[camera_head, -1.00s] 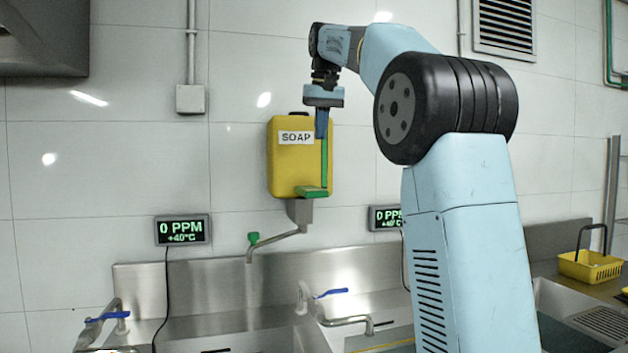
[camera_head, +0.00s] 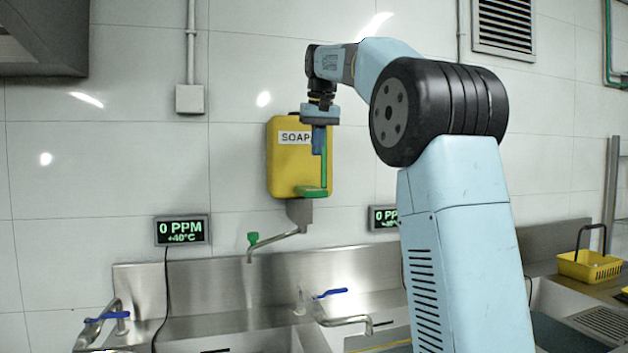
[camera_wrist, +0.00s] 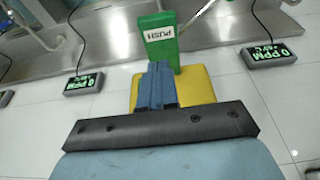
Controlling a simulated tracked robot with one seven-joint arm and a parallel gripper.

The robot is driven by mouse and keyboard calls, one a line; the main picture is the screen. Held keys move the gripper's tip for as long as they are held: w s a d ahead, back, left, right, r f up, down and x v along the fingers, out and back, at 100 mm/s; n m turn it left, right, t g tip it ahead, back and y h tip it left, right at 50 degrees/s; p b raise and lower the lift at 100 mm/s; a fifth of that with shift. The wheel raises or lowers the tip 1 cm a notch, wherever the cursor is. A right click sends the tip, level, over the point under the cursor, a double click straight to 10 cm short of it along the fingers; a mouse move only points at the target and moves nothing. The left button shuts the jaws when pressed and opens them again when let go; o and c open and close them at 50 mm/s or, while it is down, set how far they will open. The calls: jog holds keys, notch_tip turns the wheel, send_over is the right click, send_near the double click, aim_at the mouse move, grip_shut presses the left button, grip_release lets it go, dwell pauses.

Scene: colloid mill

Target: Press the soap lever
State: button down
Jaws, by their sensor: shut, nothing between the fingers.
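The yellow soap dispenser (camera_head: 285,165) hangs on the tiled wall with a white SOAP label. Its green lever (camera_head: 312,191) sticks out at the bottom, joined to a green upright strip. In the wrist view the lever's green plate (camera_wrist: 161,45) reads PUSH, with the yellow body (camera_wrist: 200,85) behind my fingers. My gripper (camera_head: 318,153) is shut and empty. It points down in front of the dispenser's right side, above the lever. Its blue fingers (camera_wrist: 157,66) line up with the green plate in the wrist view. I cannot tell whether they touch it.
A grey spout with a green-handled valve (camera_head: 253,238) is under the dispenser. Steel sinks with blue-handled taps (camera_head: 330,293) stand below. Displays reading 0 PPM (camera_head: 182,230) hang on either side. A yellow basket (camera_head: 590,266) stands at the far right.

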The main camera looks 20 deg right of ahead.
aim_at(317, 194)
jog(key=x, duration=0.6)
jog(key=s+x, duration=0.1)
jog(key=x, duration=0.2)
jog(key=shift+f, duration=0.15)
jog(key=shift+s+f, duration=0.1)
jog(key=shift+s+f+t, duration=0.15)
jog(key=shift+f+t, duration=0.45)
jog(key=shift+f, duration=0.05)
jog(key=shift+s+f+t, duration=0.15)
jog(key=shift+f+t, duration=0.45)
jog(key=shift+f, duration=1.75)
jog(key=shift+s+r, duration=0.1)
jog(key=shift+r, duration=0.25)
jog(key=s+f+v, duration=0.1)
jog(key=v, duration=1.2)
jog(key=shift+s+r, duration=0.25)
jog(key=shift+s, duration=0.15)
